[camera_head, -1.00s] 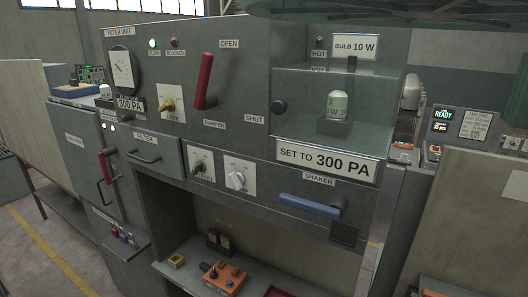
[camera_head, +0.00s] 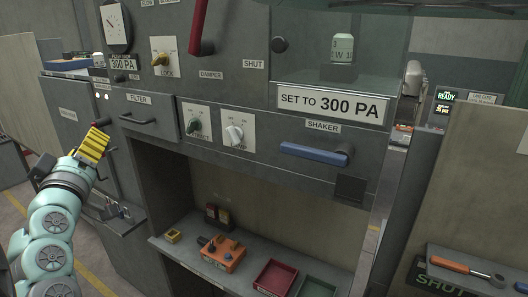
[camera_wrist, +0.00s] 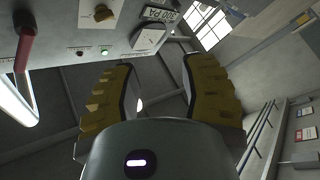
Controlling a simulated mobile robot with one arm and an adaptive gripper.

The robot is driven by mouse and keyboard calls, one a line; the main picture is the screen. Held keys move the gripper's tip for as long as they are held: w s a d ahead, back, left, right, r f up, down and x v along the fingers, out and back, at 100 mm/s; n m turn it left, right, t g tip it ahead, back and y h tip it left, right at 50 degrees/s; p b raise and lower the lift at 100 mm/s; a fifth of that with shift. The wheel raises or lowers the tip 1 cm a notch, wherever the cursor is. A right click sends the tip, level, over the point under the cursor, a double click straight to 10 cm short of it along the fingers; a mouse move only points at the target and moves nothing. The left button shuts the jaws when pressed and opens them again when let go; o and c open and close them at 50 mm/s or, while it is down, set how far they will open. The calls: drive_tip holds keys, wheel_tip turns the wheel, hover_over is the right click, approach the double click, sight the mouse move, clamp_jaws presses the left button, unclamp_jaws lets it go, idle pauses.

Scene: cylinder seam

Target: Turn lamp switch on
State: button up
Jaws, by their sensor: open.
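Two rotary switches sit on pale plates on the grey cabinet front, below the damper handle. The right one is a white knob (camera_head: 234,135), with a small label that seems to read LAMP. The left one is a dark knob (camera_head: 195,126), its label hard to read. The white knob points up and a little left; its on or off state is not clear. My gripper (camera_head: 94,146), with yellow fingers, is left of both switches and apart from them. In the wrist view my gripper (camera_wrist: 160,78) is open and empty, and neither switch shows.
The red damper handle (camera_head: 199,28) and yellow lock knob (camera_head: 160,58) are above the switches. The filter drawer handle (camera_head: 138,118) is left, the blue shaker handle (camera_head: 314,153) right. An orange box (camera_head: 222,254) and trays stand on the shelf below.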

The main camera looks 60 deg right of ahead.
drive_tip(key=s+d+f+m+g+h+b, duration=0.1)
drive_tip(key=s+d+m+g+h, duration=0.2)
drive_tip(key=s+d+m+g, duration=0.3)
drive_tip(key=m+g+b, duration=0.4)
drive_tip(key=g+b, duration=0.3)
drive_tip(key=g, duration=0.1)
approach(229, 136)
drive_tip(key=d+p, duration=0.4)
drive_tip(key=d, duration=0.5)
drive_tip(key=shift+d, duration=0.15)
drive_tip(key=shift+w+d, duration=0.1)
drive_tip(key=shift+d, duration=0.6)
drive_tip(key=shift+o, duration=0.4)
drive_tip(key=shift+w, duration=0.1)
clamp_jaws()
